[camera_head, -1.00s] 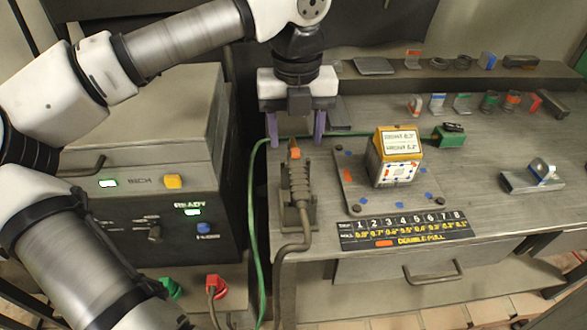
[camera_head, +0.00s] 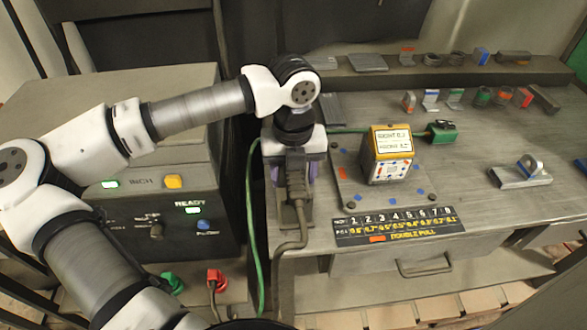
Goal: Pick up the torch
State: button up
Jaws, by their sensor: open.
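The torch (camera_head: 296,178) is a dark grey handle with a cable running from its lower end. It stands at the left end of the bench in a grey holder (camera_head: 287,217). My gripper (camera_head: 294,172) is low at the torch, behind its upper part. One purple finger shows on each side of the torch, and the fingers are apart. The torch's orange tip is hidden from view. I cannot tell whether the fingers touch the torch.
A box with a yellow top (camera_head: 390,142) stands on a plate to the right. A numbered chart (camera_head: 398,226) lies at the bench front. A grey machine (camera_head: 150,150) stands at left. A green cable (camera_head: 252,230) hangs nearby. Small parts line the back shelf.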

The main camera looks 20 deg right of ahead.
jog(key=shift+c, duration=0.4)
jog(key=c, duration=1)
